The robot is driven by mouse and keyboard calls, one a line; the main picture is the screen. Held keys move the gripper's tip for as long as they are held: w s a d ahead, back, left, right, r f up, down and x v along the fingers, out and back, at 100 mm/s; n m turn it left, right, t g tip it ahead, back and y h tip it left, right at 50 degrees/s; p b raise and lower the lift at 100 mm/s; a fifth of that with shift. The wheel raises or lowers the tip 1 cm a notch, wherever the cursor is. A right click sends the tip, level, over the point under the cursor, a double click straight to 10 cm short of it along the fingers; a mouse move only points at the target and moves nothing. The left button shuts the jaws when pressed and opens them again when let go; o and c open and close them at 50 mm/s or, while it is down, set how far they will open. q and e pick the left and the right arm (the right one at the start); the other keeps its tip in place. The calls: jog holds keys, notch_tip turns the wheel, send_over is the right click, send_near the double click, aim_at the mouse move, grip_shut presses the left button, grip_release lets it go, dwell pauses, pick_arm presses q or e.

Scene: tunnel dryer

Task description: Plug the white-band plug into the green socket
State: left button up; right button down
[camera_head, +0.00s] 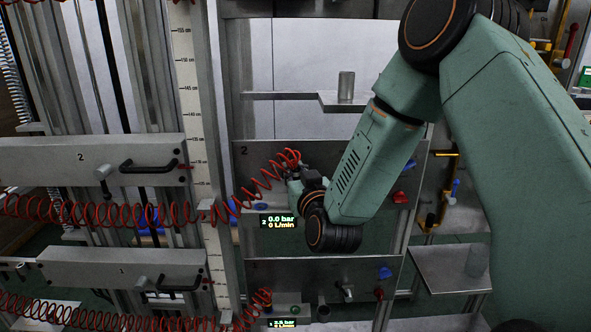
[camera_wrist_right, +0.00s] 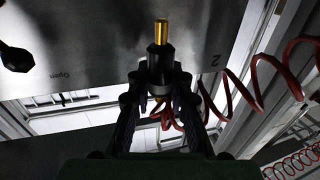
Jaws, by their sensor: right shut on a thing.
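My right gripper (camera_head: 294,182) is at the left part of the upper panel marked 2 (camera_head: 262,158), partly hidden by my own wrist and arm. In the right wrist view my right gripper (camera_wrist_right: 160,82) is shut on a plug (camera_wrist_right: 159,62) with a brass tip, a black body and a pale band low between the fingers. The tip points away from the gripper, and a red coiled hose runs beside it. In the wrist view the tip shows in front of the grey panel; I cannot tell any contact. My left gripper is not in view.
A pressure display (camera_head: 278,221) hangs below the gripper. Blue (camera_head: 410,165) and red (camera_head: 400,197) knobs sit on the panel's right. A lower panel (camera_head: 325,270) has its own red hose. Metal cylinders stand on an upper shelf (camera_head: 340,105) and a right-hand shelf (camera_head: 430,275).

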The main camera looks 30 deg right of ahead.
jog(key=shift+s+a+f+b, duration=0.1)
jog(key=shift+f+b, duration=0.15)
jog(key=shift+f, duration=0.1)
jog(key=shift+s+a+f+b, duration=0.1)
jog(key=shift+f+b, duration=0.1)
jog(key=shift+f, duration=0.25)
jog(key=shift+d+f, duration=0.15)
jog(key=shift+d, duration=0.2)
jog(key=shift+w, duration=0.1)
jog(key=shift+a, duration=0.3)
jog(key=shift+d, duration=0.4)
jog(key=shift+a, duration=0.2)
